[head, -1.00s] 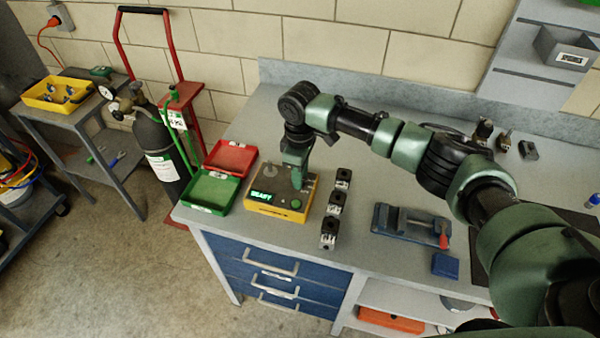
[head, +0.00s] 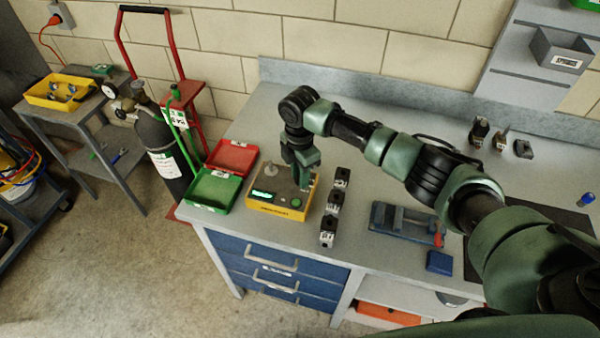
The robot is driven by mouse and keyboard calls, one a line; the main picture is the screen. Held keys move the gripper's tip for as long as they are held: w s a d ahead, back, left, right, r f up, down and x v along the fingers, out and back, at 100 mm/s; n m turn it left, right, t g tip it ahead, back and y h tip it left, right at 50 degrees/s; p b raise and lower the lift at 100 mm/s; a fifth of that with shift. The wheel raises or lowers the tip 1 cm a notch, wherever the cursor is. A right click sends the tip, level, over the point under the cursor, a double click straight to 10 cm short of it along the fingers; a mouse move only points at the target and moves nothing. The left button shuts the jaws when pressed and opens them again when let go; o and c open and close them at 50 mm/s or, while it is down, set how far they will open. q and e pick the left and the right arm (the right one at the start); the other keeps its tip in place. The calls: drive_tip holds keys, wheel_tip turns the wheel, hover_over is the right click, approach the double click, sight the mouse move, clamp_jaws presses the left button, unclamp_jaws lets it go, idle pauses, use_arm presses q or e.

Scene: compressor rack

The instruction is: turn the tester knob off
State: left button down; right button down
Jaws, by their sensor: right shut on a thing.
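The tester is a yellow box with a grey top (head: 262,205) on the left part of the workbench. Its top carries a lit green display (head: 263,196), a green button (head: 296,202) and a pale round part (head: 271,178). My right gripper (head: 306,185) points down over the right rear of the tester's top, shut on the tester knob, which the fingers mostly hide. The display's text is not readable. My left gripper does not show.
A red tray (head: 232,156) and a green tray (head: 213,190) stand left of the tester. Several black blocks (head: 334,201) line up close on its right. A blue vise (head: 404,222) and a blue box (head: 439,262) lie further right.

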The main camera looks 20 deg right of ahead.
drive_tip(key=n, duration=0.3)
drive_tip(key=shift+n, duration=2.4)
drive_tip(key=shift+w, duration=0.1)
drive_tip(key=c, duration=1.1)
unclamp_jaws()
wheel_tip(320, 180, up, 7)
drive_tip(key=shift+f+b, duration=0.1)
drive_tip(key=shift+b, duration=0.95)
drive_tip(key=shift+r, duration=0.6)
